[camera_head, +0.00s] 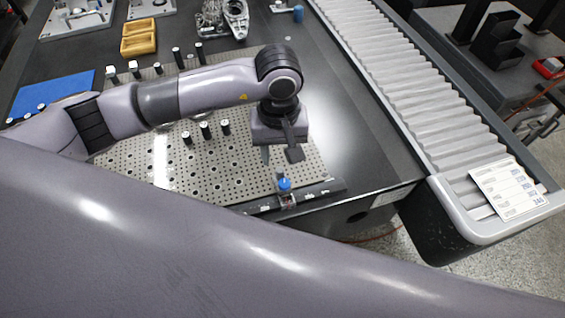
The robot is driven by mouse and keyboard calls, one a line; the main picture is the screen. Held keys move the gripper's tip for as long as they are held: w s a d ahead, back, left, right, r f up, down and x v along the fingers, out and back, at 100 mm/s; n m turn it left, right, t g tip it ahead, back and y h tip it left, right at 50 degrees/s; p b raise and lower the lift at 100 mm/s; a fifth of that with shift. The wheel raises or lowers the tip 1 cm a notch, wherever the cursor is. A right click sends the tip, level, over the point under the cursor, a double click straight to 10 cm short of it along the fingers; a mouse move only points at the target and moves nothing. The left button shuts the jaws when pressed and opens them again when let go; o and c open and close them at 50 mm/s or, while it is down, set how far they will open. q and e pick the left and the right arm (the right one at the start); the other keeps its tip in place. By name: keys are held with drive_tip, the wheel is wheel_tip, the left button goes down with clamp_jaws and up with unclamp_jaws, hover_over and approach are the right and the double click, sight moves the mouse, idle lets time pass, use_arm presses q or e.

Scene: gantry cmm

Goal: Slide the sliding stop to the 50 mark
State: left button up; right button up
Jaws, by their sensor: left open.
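The sliding stop (285,192) is a small clear and metal block with a blue knob on top. It sits on a dark rail (322,191) with white marks along the front edge of the perforated plate. The marks are too small to read. My left gripper (280,156) is above and just behind the stop, pointing down, with its fingers apart and empty. It does not appear to touch the blue knob. The left part of the rail is hidden behind my own arm link in the foreground. My right gripper is not in view.
The perforated plate (235,180) carries several black pins with white tops. A blue mat (55,92), a yellow tray (139,37) and metal castings (222,18) lie farther back. A ribbed grey bellows cover (415,90) runs along the right. Bare dark table (345,135) lies between.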

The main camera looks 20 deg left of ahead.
sight(280, 170)
use_arm(q)
wheel_tip(280, 170, down, 6)
drive_tip(key=shift+r, duration=0.15)
drive_tip(key=shift+d, duration=0.1)
clamp_jaws()
